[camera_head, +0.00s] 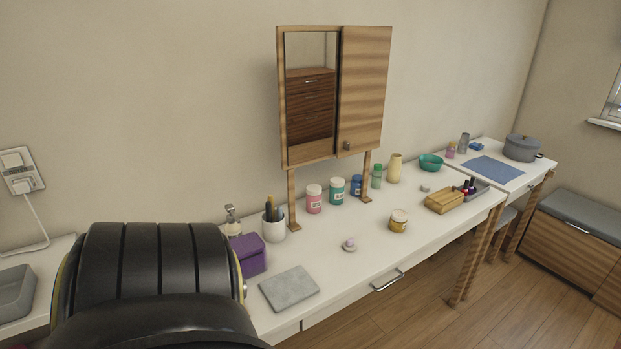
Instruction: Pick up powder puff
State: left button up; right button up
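A small round whitish item with a pinkish-purple top (349,244) lies on the white table (345,285), near the middle of its top. It looks like the powder puff, but it is too small to be sure. Nothing touches it. Another small pale item (425,188) lies farther back, left of the wooden box. A large black link of my own arm fills the lower left and hides part of the table. Neither of my grippers is in view.
A grey slab (289,288), purple box (248,256) and brush cup (273,224) stand left of the small item. Several jars line the back near the mirror cabinet (363,90). The table around the small item is clear.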

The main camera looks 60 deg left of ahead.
aim_at(349, 246)
jog(key=k, duration=0.1)
jog(key=u, duration=1.15)
